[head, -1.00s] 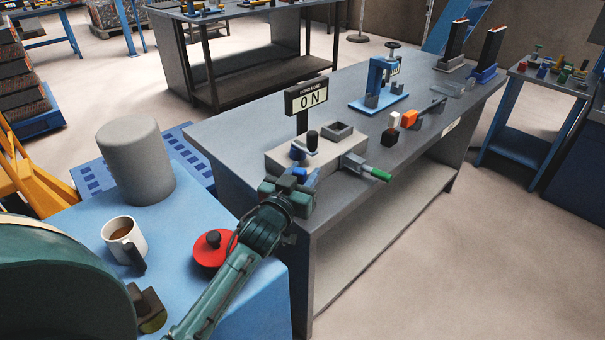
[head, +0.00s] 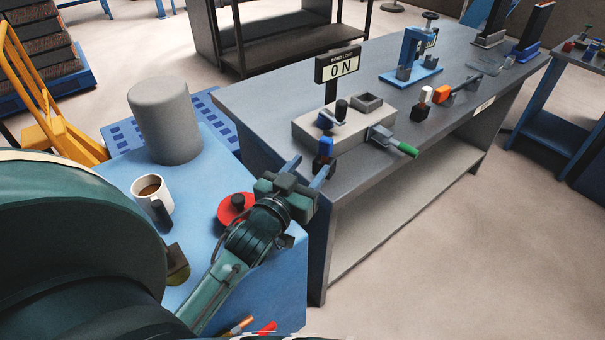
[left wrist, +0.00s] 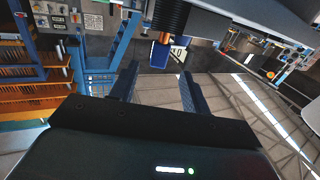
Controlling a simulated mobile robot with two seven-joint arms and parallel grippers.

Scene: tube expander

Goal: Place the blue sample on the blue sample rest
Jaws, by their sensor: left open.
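A small block with a blue top and dark lower part, seemingly the blue sample (head: 325,147), stands upright at the front of the light grey machine block (head: 318,125). My left gripper (head: 311,164) is open, its two fingers pointing toward the blue sample from the near side. In the left wrist view the blue piece (left wrist: 160,54) shows just past the open fingertips (left wrist: 160,72), with nothing held between them. Which thing is the blue sample rest I cannot tell for sure; a blue-based holder (head: 525,53) stands at the table's far end. My right gripper is out of view.
An "ON" sign (head: 338,66) rises behind the machine, and a green-tipped handle (head: 403,149) sticks out at its right. A blue press (head: 412,62) and white and orange pieces (head: 441,93) stand farther along.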

